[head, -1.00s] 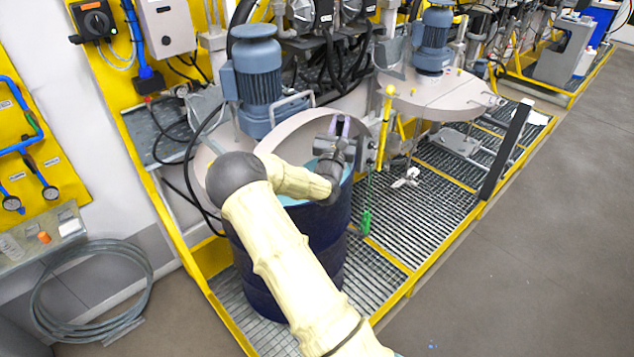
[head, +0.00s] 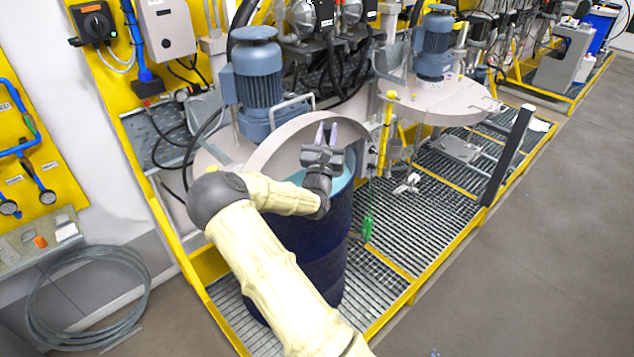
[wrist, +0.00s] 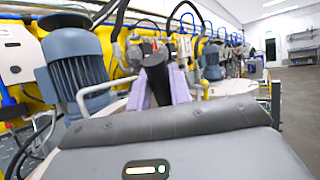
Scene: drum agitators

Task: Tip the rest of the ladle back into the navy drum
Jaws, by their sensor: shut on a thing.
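The navy drum (head: 328,240) stands open on the grating, partly hidden behind my arm. A strip of its teal inside (head: 343,182) shows at the rim. My gripper (head: 326,133) is above the drum's rim, in front of the beige tilted lid, its lilac fingers pointing up and away. In the wrist view, my gripper (wrist: 162,85) is shut on a dark upright piece, which looks like the end of the ladle's handle (wrist: 155,70). The ladle's bowl is hidden in both views, so its contents cannot be seen.
The beige lid (head: 275,145) and blue-grey motor (head: 257,75) are close behind my gripper. A second motor (head: 433,45) sits on another lid (head: 440,100) to the right. A green piece (head: 367,227) hangs right of the drum. The floor at right is clear.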

